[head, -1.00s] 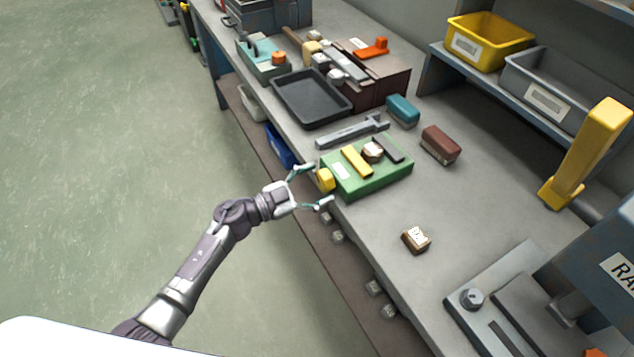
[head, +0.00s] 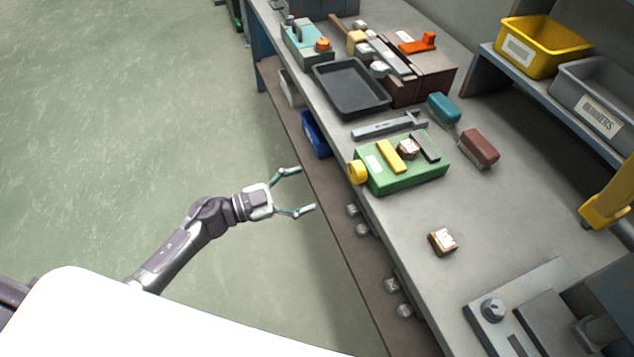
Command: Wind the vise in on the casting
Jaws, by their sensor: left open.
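The green vise (head: 408,174) sits at the front edge of the bench. Its yellow knob (head: 357,172) sticks out over the edge toward the left. A yellow jaw bar (head: 391,156) and a dark jaw bar (head: 425,147) lie on its top. A small brown and white casting (head: 408,149) sits between the two bars; I cannot tell whether they touch it. My left gripper (head: 304,190) is open and empty, off the bench front, to the left of the knob and apart from it. My right gripper is not in view.
A second similar casting (head: 442,242) lies on the bench nearer me. A grey wrench (head: 389,125), a black tray (head: 351,87), a teal brush (head: 443,108) and a brown brush (head: 479,147) lie around the vise. A lower shelf (head: 335,195) runs under the bench. The floor at left is clear.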

